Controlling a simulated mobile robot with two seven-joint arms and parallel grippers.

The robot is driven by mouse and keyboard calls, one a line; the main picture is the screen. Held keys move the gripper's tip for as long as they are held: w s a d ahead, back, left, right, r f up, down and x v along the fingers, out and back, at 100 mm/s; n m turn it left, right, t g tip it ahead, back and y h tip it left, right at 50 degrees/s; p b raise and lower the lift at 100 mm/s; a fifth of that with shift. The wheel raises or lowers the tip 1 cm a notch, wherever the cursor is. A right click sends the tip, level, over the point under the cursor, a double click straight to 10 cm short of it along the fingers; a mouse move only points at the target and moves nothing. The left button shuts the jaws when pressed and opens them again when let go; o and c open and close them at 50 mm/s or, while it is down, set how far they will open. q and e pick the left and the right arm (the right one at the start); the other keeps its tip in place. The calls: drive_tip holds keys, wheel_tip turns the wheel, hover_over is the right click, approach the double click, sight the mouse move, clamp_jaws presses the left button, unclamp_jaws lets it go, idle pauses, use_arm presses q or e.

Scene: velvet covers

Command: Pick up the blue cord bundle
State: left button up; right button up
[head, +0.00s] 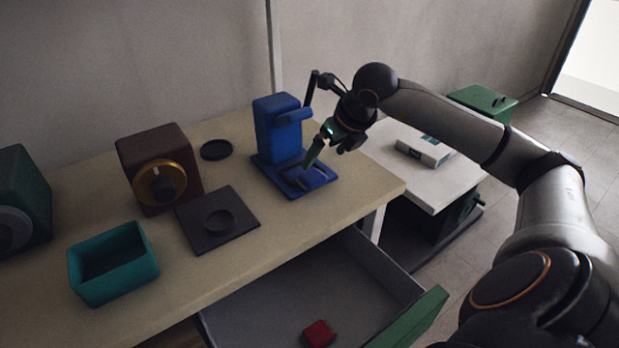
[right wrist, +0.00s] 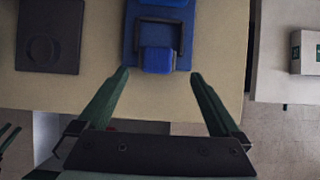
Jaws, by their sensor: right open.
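The blue cord bundle (head: 314,179) appears as a small blue piece on the low base of a blue machine (head: 278,132). In the right wrist view the bundle (right wrist: 157,60) is a bright blue block near the front of that base. My right gripper (head: 311,163) is just above and beside it in the head view, pointing down. In the right wrist view its two green fingers are spread wide and empty (right wrist: 158,76), with the bundle just beyond and between the tips. My left gripper is not seen in the head view.
The blue machine's upright body and overhanging arm stand close behind the bundle. A dark square plate (head: 238,230), teal bin (head: 113,262) and brown box with a dial (head: 158,168) are to the left. An open drawer (head: 270,305) holds a red item (head: 319,333).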

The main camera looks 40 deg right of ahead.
sight(312, 175)
drive_tip(key=x, duration=0.3)
drive_tip(key=shift+f, duration=0.1)
drive_tip(key=x, duration=0.5)
drive_tip(key=shift+s+a+f, duration=0.1)
drive_tip(key=shift+a+f, duration=0.15)
drive_tip(key=shift+f, duration=0.05)
drive_tip(key=c, duration=1.2)
drive_tip(key=shift+r, duration=0.1)
